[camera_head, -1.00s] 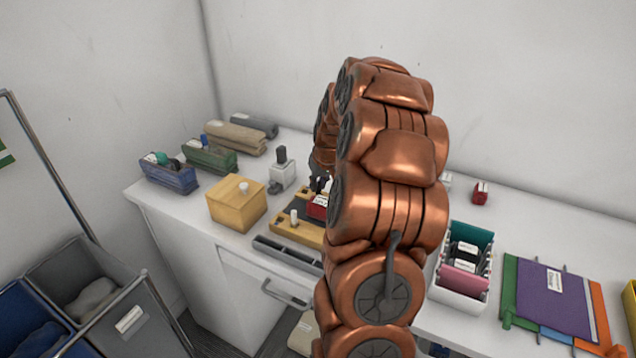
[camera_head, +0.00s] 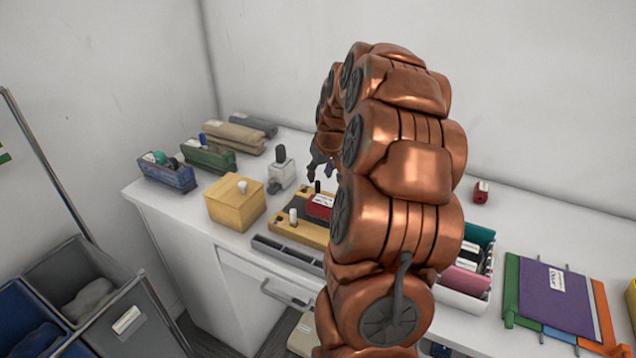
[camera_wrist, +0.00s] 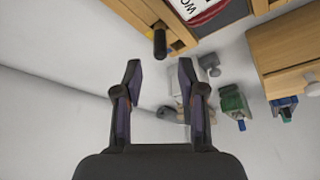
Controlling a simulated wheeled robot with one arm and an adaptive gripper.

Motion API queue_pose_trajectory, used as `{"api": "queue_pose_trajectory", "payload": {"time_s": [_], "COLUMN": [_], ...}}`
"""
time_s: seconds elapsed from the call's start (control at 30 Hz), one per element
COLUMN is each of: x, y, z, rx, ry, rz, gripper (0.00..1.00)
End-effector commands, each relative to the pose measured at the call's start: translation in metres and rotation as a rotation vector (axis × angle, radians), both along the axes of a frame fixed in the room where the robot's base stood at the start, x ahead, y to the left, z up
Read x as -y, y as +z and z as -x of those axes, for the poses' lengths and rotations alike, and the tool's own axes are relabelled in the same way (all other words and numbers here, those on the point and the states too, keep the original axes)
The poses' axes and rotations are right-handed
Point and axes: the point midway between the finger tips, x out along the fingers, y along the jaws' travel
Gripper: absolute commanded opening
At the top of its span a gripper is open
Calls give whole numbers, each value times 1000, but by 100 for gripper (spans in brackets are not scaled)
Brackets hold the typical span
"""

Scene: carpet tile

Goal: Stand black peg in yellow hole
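The black peg (camera_head: 317,187) stands upright in the wooden board (camera_head: 283,228) on the white counter. In the wrist view the black peg (camera_wrist: 160,43) rises from the board's edge, with a bit of yellow (camera_wrist: 149,34) visible at its base; the hole itself is hidden. My gripper (camera_head: 318,172) is above and near the peg in the head view. In the wrist view my gripper (camera_wrist: 158,66) is open, its fingers apart with nothing between them, and the peg is beyond the tips.
A white peg (camera_head: 293,216) and a red labelled block (camera_head: 320,207) are on the board. A wooden box with a white knob (camera_head: 236,207) and a grey box with a dark knob (camera_head: 281,174) stand to the left. A divided tray (camera_head: 286,253) lies in front.

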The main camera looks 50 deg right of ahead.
Motion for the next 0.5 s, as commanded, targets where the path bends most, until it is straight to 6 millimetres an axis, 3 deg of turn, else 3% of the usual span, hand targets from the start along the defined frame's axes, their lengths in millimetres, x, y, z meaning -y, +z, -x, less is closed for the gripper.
{"api": "queue_pose_trajectory", "payload": {"time_s": [0.3, 0.5], "x": [-7, -10], "y": [49, 67], "z": [20, 26], "rx": [3, 1], "ry": [0, 1], "rz": [4, 1], "gripper": [40, 40]}}
